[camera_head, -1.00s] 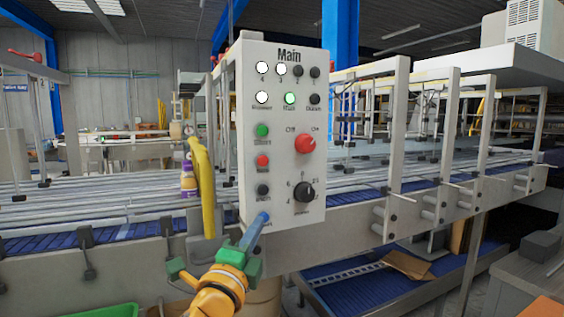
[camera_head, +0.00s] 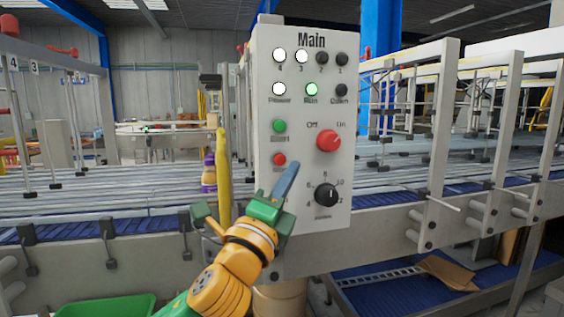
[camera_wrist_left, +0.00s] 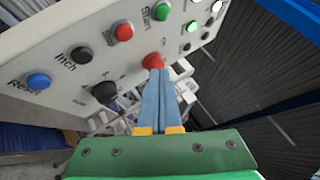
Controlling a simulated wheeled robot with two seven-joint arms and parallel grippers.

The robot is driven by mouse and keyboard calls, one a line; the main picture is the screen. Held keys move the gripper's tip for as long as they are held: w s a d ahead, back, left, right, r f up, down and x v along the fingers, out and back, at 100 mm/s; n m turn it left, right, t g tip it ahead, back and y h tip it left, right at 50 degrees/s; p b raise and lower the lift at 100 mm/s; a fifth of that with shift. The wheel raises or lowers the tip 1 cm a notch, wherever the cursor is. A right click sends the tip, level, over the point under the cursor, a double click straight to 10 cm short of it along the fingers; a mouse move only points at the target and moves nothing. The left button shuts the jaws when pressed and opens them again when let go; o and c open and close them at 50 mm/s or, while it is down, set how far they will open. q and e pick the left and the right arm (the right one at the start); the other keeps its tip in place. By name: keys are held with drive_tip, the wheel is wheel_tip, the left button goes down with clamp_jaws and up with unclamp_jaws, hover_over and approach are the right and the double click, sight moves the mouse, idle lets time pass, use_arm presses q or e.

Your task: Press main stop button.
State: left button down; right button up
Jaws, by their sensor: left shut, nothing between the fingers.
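The grey panel headed "Main" (camera_head: 300,42) stands upright at the centre of the head view. The small red stop button (camera_head: 279,159) is on its left side below the green start button (camera_head: 279,126); in the left wrist view the stop button (camera_wrist_left: 123,31) is up and left of the fingertips. My left gripper (camera_head: 292,166) is shut and empty, its blue fingers pointing up at the panel just right of the stop button. In the left wrist view the fingertips (camera_wrist_left: 160,72) overlap the red Off/On knob (camera_wrist_left: 153,62). Contact cannot be told.
The red knob (camera_head: 328,140) and black dial (camera_head: 326,195) are close to the fingers. The wrist view shows the black Inch (camera_wrist_left: 81,55) and blue Reset (camera_wrist_left: 38,81) buttons, hidden in the head view. A yellow upright part (camera_head: 223,180) stands left of the panel.

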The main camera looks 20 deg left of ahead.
sight(280, 160)
use_arm(q)
drive_tip(key=shift+w+a+p, duration=0.2)
drive_tip(key=shift+w+a, duration=0.65)
drive_tip(key=shift+w, duration=0.35)
drive_tip(key=shift+w+a+p, duration=0.15)
drive_tip(key=shift+w+a, duration=0.7)
drive_tip(key=shift+w, duration=0.3)
drive_tip(key=shift+r, duration=0.1)
drive_tip(key=shift+w+a, duration=0.25)
drive_tip(key=shift+w, duration=0.05)
drive_tip(key=shift+w+a+p, duration=0.25)
drive_tip(key=shift+w+p, duration=0.15)
drive_tip(key=shift+p, duration=0.05)
idle(0.8)
idle(0.3)
drive_tip(key=shift+s+d, duration=0.4)
drive_tip(key=shift+s, duration=0.25)
drive_tip(key=shift+s+d, duration=0.15)
